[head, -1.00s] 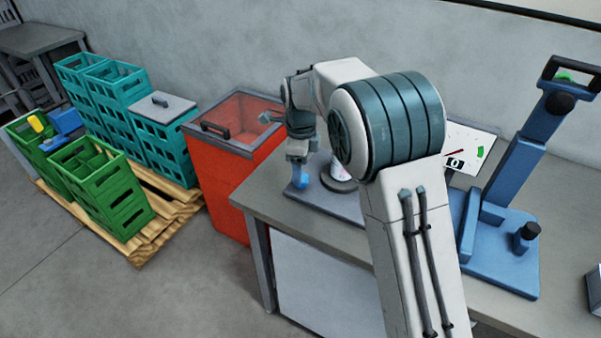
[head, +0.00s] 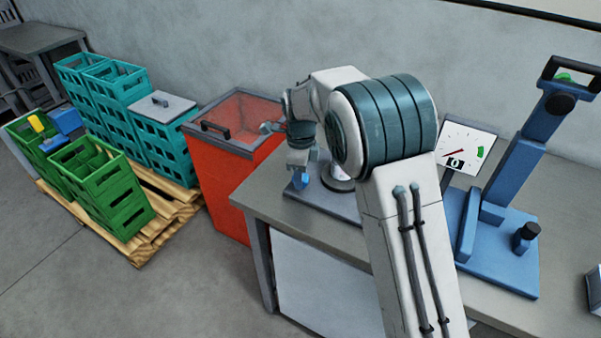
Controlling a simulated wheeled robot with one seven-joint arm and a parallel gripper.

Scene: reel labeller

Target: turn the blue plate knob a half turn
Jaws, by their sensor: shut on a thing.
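The blue plate knob (head: 302,180) shows as a small blue patch at the left front corner of the grey plate (head: 342,207) on the table. My gripper (head: 300,170) is directly above it, pointing down and shut on it. The fingers and most of the knob are too small and covered to see in detail. Behind the gripper, a white reel-like part on a dark round base (head: 338,180) stands on the plate, partly hidden by my arm.
A red bin with a clear lid (head: 225,170) stands left of the table (head: 260,195). A blue lever press (head: 505,245) and a dial panel (head: 468,145) are to the right. Green crates (head: 100,185) and teal crates (head: 165,135) stand on a pallet at left.

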